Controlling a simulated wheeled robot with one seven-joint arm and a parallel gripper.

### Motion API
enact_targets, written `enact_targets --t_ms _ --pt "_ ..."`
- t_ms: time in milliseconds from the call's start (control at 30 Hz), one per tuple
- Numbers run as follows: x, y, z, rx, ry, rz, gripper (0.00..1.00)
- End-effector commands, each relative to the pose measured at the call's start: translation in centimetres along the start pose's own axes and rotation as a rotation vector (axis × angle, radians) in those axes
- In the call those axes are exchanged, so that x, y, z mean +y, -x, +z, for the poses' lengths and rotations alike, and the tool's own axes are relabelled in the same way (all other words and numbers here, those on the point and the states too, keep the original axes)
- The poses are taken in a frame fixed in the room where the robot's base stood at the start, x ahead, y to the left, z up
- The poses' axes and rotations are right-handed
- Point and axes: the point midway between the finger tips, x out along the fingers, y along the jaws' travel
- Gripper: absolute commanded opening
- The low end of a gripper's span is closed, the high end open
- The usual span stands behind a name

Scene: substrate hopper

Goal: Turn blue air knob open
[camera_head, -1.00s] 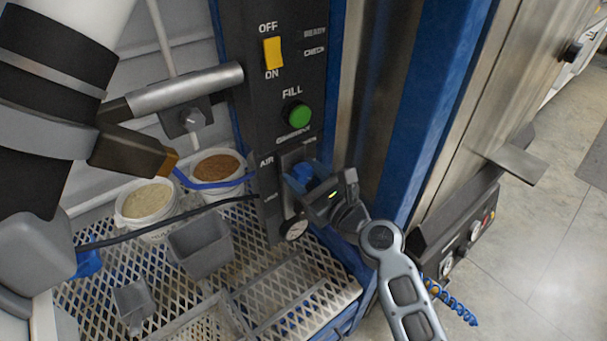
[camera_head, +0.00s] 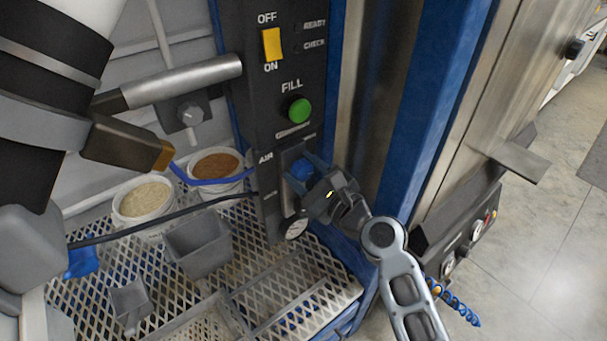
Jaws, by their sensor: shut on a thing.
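The blue air knob (camera_head: 301,169) sits on the dark control panel (camera_head: 262,105), to the right of the AIR label and below the green FILL button. My gripper (camera_head: 311,177) is at the knob, coming from the lower right. Its fingers are shut on the knob, one above and one below it. The fingers and the gripper body cover part of the knob, so its exact turn angle is hard to read.
A yellow OFF/ON switch (camera_head: 271,44) and a green button (camera_head: 299,110) are above on the panel. A small gauge (camera_head: 296,228) is just below the knob. Two buckets (camera_head: 140,222) and a grey bin (camera_head: 202,247) stand left on the mesh shelf.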

Motion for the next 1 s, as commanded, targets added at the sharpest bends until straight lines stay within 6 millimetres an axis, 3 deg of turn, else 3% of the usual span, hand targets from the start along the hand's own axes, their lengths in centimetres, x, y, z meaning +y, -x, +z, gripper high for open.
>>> enact_targets --t_ms 1000 --pt "-0.1 0.03 -0.21 0.001 0.957 0.001 0.2"
